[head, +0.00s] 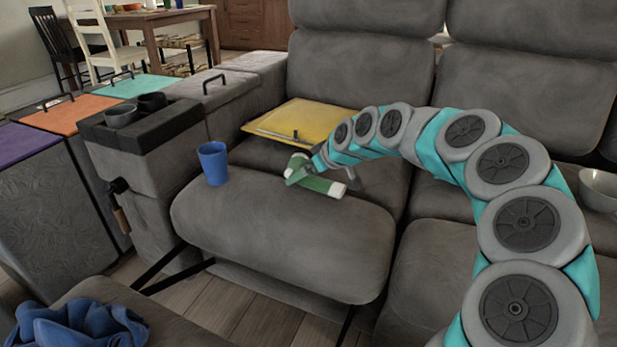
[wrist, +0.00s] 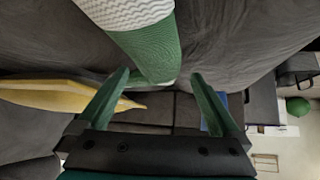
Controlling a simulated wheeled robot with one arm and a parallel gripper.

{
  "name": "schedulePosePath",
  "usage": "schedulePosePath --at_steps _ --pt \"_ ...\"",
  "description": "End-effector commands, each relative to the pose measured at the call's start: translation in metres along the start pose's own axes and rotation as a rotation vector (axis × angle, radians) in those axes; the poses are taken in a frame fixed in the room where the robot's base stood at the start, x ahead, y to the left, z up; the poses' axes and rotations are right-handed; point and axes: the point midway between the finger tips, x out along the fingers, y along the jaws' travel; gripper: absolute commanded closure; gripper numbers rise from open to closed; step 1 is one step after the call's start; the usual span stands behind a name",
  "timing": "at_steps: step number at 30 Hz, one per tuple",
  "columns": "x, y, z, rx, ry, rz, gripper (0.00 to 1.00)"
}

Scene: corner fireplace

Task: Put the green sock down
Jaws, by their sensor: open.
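The green sock (head: 322,184), with white end parts, lies on the grey sofa seat (head: 285,235), near its back edge. My gripper (head: 316,176) is right at the sock, with its fingers on either side of it. In the wrist view, the open gripper (wrist: 161,75) has green fingers spread apart. The green sock (wrist: 145,48) runs from the top of the picture down to between the fingertips, with visible gaps to both fingers. Its white ribbed part shows at the top. Part of the sock is hidden by the gripper in the head view.
A blue cup (head: 213,163) stands left of the sock on the seat. A yellow flat case (head: 298,121) lies behind. A black cup holder tray (head: 140,127) is on the armrest. Blue cloth (head: 80,325) lies at lower left, a grey bowl (head: 600,188) at right. The seat's front is clear.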

Motion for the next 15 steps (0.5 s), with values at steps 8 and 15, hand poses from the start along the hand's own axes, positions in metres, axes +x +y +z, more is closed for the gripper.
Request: schedulePosePath --at_steps 8,15 --pt "0.0036 0.0001 0.0004 0.000 -0.001 0.000 0.03" --pt "0.0036 -0.0001 0.0006 0.001 -0.001 -0.001 0.30"
